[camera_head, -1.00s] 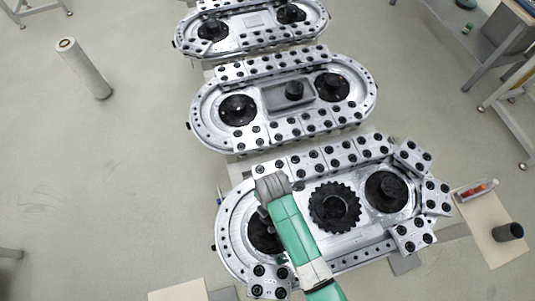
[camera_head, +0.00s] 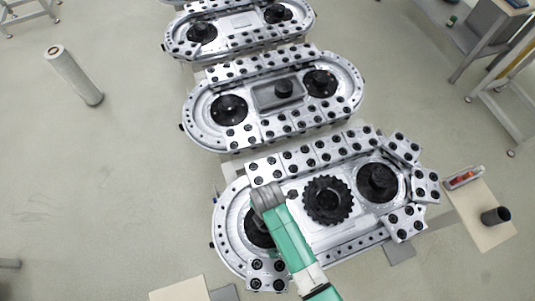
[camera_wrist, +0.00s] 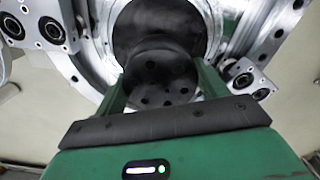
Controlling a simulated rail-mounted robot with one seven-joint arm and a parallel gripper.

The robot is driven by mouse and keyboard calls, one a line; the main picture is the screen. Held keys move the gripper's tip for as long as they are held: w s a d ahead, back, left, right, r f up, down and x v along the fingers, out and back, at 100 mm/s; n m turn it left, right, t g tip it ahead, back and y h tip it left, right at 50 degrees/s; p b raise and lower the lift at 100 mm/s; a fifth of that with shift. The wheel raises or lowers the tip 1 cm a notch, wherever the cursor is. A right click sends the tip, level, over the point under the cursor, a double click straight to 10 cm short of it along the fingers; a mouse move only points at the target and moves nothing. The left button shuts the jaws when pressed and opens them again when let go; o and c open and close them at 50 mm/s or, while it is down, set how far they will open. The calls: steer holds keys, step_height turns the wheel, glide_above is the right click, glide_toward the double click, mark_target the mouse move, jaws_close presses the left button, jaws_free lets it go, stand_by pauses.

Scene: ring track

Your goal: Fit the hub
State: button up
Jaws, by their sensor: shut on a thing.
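In the wrist view, my gripper (camera_wrist: 163,78) is shut on the hub (camera_wrist: 165,58), a dark round piece with several small holes in its face. Behind it is a wide black disc (camera_wrist: 130,28) inside the silver end ring of the near track. I cannot tell whether the hub touches the disc. In the head view, my green arm reaches over the left end of the near ring track (camera_head: 226,240). The black disc there (camera_head: 252,236) is partly covered by the arm, and the held hub is hidden.
A toothed black gear (camera_head: 327,201) and another black hub (camera_head: 377,182) sit on the near track. Bearing blocks (camera_head: 330,148) line its far edge and right end. Two similar tracks stand behind. A mat with a dark cylinder (camera_head: 495,216) lies right.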

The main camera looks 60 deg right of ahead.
steer(key=shift+f+b, duration=1.05)
steer(key=shift+f, duration=0.95)
steer(key=shift+r+p, duration=0.1)
steer(key=shift+p, duration=0.75)
steer(key=shift+f+b, duration=0.75)
steer(key=shift+f, duration=0.4)
steer(key=o, duration=1.5)
step_height(320, 180, up, 8)
steer(key=shift+f+p, duration=0.1)
steer(key=shift+p, duration=0.2)
